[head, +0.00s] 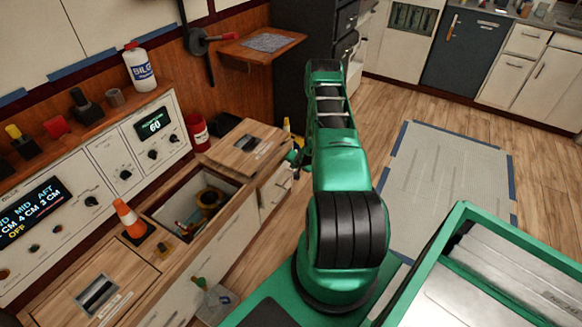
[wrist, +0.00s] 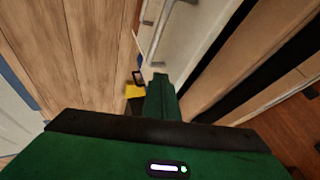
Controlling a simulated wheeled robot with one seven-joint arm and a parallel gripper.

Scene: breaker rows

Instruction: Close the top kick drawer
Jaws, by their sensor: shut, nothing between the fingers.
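A white cabinet front with handles (head: 275,190) shows just left of my arm in the head view. In the wrist view a pale front (wrist: 185,40) with a metal handle (wrist: 148,12) lies past my fingertips. I cannot tell for sure which front is the top kick drawer, or how far out it stands. My gripper (wrist: 160,82) is shut and empty, with its green fingers near the lower end of that pale front. Whether they touch it is unclear. In the head view my arm hides most of the gripper.
A wooden counter (head: 235,146) with an open hatch (head: 165,208) runs along the left. A yellow and dark object (wrist: 135,90) is close to my fingers. A taped grey floor mat (head: 450,175) and open wooden floor lie right.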

